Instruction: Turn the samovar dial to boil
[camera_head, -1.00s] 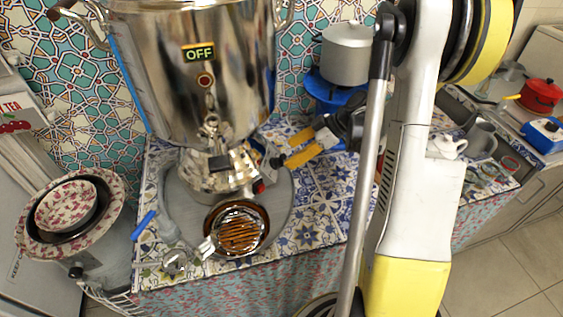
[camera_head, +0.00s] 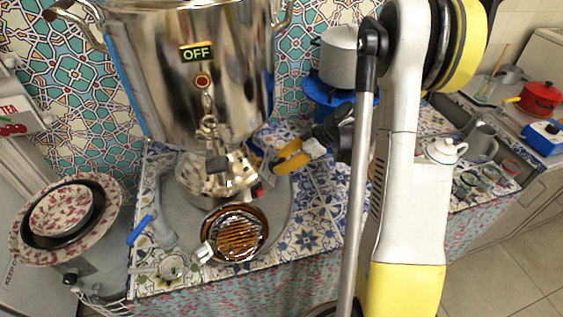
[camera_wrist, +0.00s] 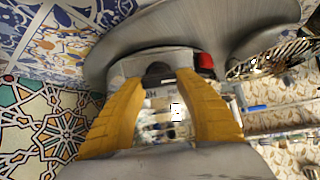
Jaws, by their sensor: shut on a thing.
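The large shiny metal samovar (camera_head: 150,85) stands on the tiled counter, with a lit display reading OFF (camera_head: 197,53) on its front. Its dark round dial (camera_wrist: 158,70) shows between my fingertips in the wrist view, on a grey panel low on the samovar. My gripper (camera_head: 272,167) reaches in from the right at the samovar's base. Its yellow fingers, also in the wrist view (camera_wrist: 160,76), are shut on the dial. In the head view the fingers hide the dial, and its marks cannot be read.
A red part (camera_wrist: 205,62) sits just beside the dial. A round strainer-like bowl (camera_head: 236,233) lies in front of the base. A grey pot (camera_head: 340,58) stands on a blue stand behind. Patterned bowls (camera_head: 62,210) are at left, a white teapot (camera_head: 446,151) at right.

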